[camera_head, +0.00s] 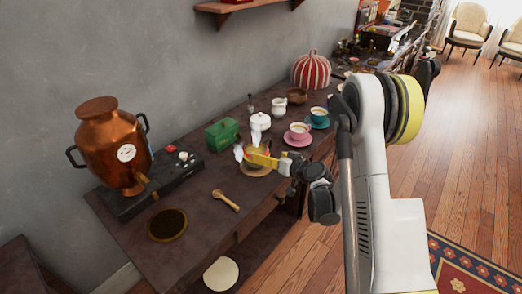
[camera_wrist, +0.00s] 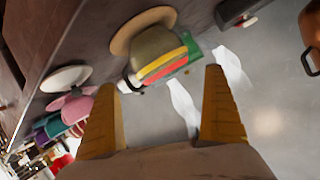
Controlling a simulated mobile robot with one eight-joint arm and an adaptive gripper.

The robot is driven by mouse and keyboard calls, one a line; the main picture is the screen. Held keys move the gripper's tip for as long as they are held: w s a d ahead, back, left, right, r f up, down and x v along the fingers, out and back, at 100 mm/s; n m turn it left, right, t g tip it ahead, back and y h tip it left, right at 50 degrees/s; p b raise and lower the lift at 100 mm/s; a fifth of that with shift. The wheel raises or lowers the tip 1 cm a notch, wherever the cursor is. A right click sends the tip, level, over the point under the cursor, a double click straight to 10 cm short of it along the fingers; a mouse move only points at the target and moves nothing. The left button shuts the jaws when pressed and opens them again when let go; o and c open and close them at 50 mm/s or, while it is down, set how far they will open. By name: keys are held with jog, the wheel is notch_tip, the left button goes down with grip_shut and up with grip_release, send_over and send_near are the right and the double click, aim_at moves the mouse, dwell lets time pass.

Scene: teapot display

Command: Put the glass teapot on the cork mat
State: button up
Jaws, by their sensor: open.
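A round tan mat that looks like cork (camera_head: 256,173) lies mid-table; it also shows in the wrist view (camera_wrist: 122,42). A rounded, striped, see-through-looking body, which I take for the glass teapot (camera_wrist: 158,45), appears to stand on this mat. In the head view the teapot (camera_head: 259,147) is partly hidden by my gripper (camera_head: 264,160). My gripper's yellow fingers are open, with the teapot just past and between the tips in the wrist view. I cannot tell whether they touch it. The teapot's handle and spout are not clear.
A copper samovar (camera_head: 112,150) stands at left. A dark round piece (camera_head: 167,225) and a wooden utensil (camera_head: 225,200) lie nearer the front edge. A green box (camera_head: 222,133), white lidded pot (camera_head: 260,121) and pink cup (camera_head: 298,133) are close by. Two pale wispy shapes are unclear.

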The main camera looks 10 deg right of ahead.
jog(key=s+a+r+g+h+b, duration=0.1)
jog(key=s+a+r+g+h, duration=0.3)
jog(key=s+r, duration=1.05)
jog(key=s+d+r+g+h, duration=0.1)
jog(key=s, duration=2)
jog(key=shift+r+g, duration=0.4)
